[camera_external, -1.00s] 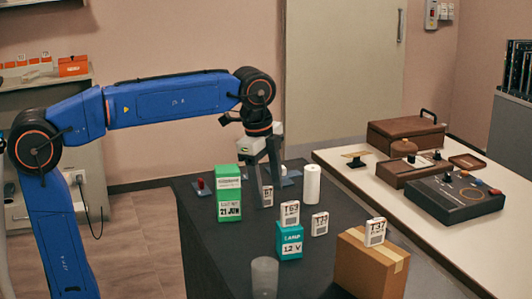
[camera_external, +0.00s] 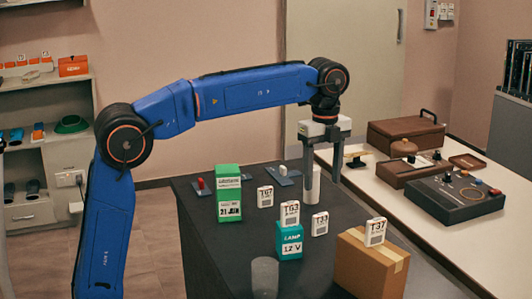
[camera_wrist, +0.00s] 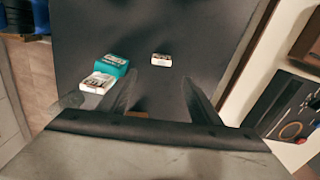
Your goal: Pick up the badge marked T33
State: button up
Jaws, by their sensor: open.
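The badge marked T33 (camera_external: 320,224) is a small white tag standing upright on the dark table, right of the teal box. In the wrist view a small white badge (camera_wrist: 161,60) lies ahead, between the lines of the two fingers; its marking is too small to read. My gripper (camera_external: 322,182) is open and empty, pointing down above the table, behind and above T33. Its fingers also show in the wrist view (camera_wrist: 160,92). Similar badges are T67 (camera_external: 265,197), T63 (camera_external: 290,213) on the teal box, and T37 (camera_external: 375,232) on the cardboard box.
A white cylinder (camera_external: 312,190) stands close by my fingers. A green box (camera_external: 229,195), a teal box (camera_external: 289,243), a clear cup (camera_external: 264,278) and a cardboard box (camera_external: 365,268) stand around on the dark table (camera_external: 215,265). A pale table (camera_external: 445,235) with brown cases lies right.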

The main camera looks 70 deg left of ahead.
aim_at(321, 215)
notch_tip(321, 215, down, 9)
jog(key=shift+w+a+f, duration=0.1)
jog(key=shift+f, duration=1.3)
jog(key=shift+w+a+f, duration=0.1)
jog(key=shift+f, duration=1.25)
jog(key=shift+c, duration=0.4)
jog(key=c, duration=1)
